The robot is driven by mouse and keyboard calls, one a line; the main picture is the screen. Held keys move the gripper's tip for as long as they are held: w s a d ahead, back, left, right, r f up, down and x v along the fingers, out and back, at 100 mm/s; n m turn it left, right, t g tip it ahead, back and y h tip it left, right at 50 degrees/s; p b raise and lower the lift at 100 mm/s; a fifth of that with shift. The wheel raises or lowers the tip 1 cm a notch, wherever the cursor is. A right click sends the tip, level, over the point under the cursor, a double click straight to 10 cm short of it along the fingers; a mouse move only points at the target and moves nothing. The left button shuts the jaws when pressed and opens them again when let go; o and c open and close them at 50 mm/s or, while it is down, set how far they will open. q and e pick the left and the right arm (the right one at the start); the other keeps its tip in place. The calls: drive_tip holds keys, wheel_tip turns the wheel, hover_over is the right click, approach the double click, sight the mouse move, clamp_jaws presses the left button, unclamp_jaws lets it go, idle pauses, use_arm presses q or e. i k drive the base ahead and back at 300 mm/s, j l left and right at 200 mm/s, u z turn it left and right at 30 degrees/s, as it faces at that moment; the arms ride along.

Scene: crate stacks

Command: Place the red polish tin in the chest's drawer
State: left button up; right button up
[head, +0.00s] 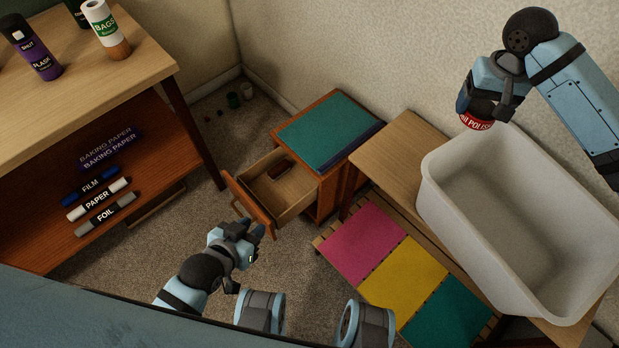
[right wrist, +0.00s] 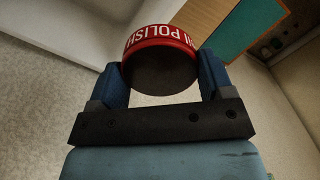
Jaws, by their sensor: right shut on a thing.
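The red polish tin (head: 476,122) is held in my right gripper (head: 484,106), above the back left corner of the white crate. In the right wrist view the tin (right wrist: 160,38) sits between the two blue fingers. The wooden chest (head: 340,190) has a green top. My left gripper (head: 258,230) is low, just in front of the drawer front (head: 247,203). Whether its fingers touch the drawer, or are apart, I cannot tell.
A white crate (head: 450,215) stands on a wooden bench at the right. Pink, yellow and teal panels (head: 405,276) lie on slats below it. A shelf unit (head: 160,60) with bottles and rolls is at the left. Small items (head: 233,100) lie on the carpet behind.

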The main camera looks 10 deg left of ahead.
sight(293, 199)
drive_tip(key=i+j, duration=0.1)
drive_tip(key=j, duration=0.4)
drive_tip(key=i+j, duration=0.1)
drive_tip(key=j, duration=0.45)
drive_tip(key=i+j, duration=0.15)
drive_tip(key=j, duration=0.35)
drive_tip(key=i+j, duration=0.1)
drive_tip(key=j, duration=0.45)
